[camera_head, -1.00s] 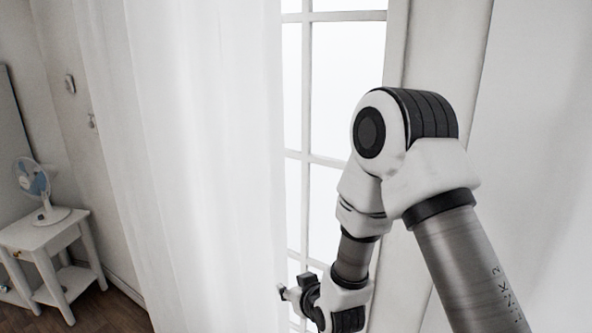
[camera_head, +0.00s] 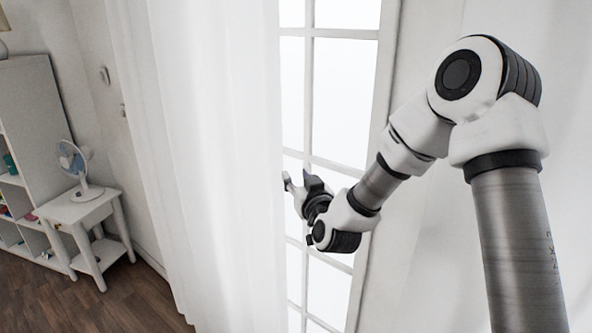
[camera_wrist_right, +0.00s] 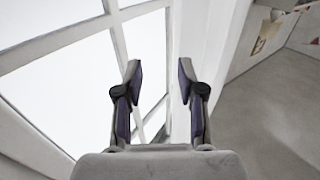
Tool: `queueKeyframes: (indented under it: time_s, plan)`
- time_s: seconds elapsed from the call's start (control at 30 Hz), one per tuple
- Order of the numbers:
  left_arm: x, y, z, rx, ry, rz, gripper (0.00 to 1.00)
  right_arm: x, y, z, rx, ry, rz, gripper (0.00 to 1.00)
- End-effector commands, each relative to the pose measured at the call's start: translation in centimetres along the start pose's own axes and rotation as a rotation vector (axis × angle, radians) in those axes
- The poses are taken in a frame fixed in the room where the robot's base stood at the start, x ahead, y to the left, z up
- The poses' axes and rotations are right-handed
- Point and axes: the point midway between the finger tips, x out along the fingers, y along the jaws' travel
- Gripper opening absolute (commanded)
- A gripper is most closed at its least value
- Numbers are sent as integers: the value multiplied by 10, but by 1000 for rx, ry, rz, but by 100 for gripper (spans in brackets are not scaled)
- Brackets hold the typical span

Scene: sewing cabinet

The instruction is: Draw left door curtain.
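A white sheer curtain (camera_head: 215,160) hangs in long folds at the left of the glazed door (camera_head: 340,95) in the head view. Its right edge runs down over the panes. My right gripper (camera_head: 288,181) is beside that edge, in front of the glass. In the right wrist view my right gripper (camera_wrist_right: 159,68) has its two fingers well apart. A pale vertical strip shows behind the gap between them; I cannot tell whether it is curtain or frame. No grip on the cloth shows. My left gripper is not in view.
A white side table (camera_head: 85,212) with a small fan (camera_head: 75,170) stands at the left, beside a white shelf unit (camera_head: 32,120). Wooden floor (camera_head: 110,295) lies in front. Plain pale wall or cloth fills the right side.

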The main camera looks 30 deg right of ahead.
Motion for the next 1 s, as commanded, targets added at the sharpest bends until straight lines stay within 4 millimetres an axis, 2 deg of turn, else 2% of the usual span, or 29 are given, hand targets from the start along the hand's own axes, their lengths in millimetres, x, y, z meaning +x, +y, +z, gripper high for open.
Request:
queueKeyframes:
  time_s: [0.1,0.3,0.33,0.43,0.47,0.63,0.67,0.7,0.77,1.0]
  plan:
    - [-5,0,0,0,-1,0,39,10,0,-1,-1,0,0,39]
    - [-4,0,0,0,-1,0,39,11,0,1,0,-1,0,39]
    - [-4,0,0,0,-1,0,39,11,0,1,0,-1,0,36]
    - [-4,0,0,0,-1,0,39,11,0,1,0,-1,0,0]
    - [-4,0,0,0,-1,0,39,11,0,1,0,-1,0,0]
    - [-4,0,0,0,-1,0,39,11,0,1,0,-1,0,0]
    - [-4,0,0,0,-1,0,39,11,0,1,0,-1,0,5]
    - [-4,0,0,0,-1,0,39,11,0,1,0,-1,0,19]
    - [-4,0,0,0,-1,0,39,11,0,1,0,-1,0,39]
    - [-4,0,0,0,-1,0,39,11,0,1,0,-1,0,39]
